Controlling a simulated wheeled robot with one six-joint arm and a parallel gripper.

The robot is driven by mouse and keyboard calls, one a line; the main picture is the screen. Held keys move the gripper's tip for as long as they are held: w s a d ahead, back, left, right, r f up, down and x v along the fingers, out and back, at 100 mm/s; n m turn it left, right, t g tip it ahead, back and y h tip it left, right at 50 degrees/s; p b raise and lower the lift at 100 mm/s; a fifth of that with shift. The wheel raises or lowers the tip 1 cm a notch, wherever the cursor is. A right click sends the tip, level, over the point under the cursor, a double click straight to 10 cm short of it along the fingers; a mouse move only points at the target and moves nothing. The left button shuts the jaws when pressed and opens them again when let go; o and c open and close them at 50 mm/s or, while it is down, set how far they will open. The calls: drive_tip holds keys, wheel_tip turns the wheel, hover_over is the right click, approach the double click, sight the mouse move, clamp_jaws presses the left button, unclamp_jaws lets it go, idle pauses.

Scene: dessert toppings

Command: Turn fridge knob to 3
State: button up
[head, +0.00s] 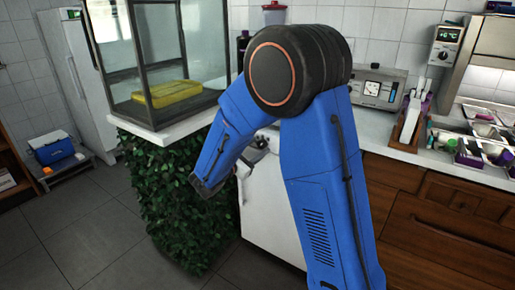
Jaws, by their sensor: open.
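My blue arm fills the middle of the head view and bends down to the left. A small grey part of my gripper (257,146) shows beside the forearm, in front of a white low unit (268,212) under the counter. The gripper is open; its fingertips are mostly hidden by the arm. I cannot tell whether it touches the white unit. A tall white fridge (80,80) stands at the far left, well away from the gripper. No fridge knob or its numbers can be made out.
A glass case (160,45) with a yellow tray (166,93) stands on a leafy green pedestal (185,205) left of my arm. A blue cooler (51,147) is at far left. Wooden drawers (440,225) and a crowded counter are at right. Floor at lower left is clear.

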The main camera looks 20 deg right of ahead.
drive_tip(key=shift+w+d, duration=0.2)
drive_tip(key=shift+d, duration=0.1)
drive_tip(key=shift+c, duration=0.2)
drive_tip(key=c, duration=1)
drive_tip(key=n, duration=0.4)
drive_tip(key=shift+n, duration=0.3)
drive_tip(key=n, duration=0.4)
drive_tip(key=shift+f+t, duration=0.1)
drive_tip(key=shift+t, duration=0.2)
drive_tip(key=shift+n, duration=0.4)
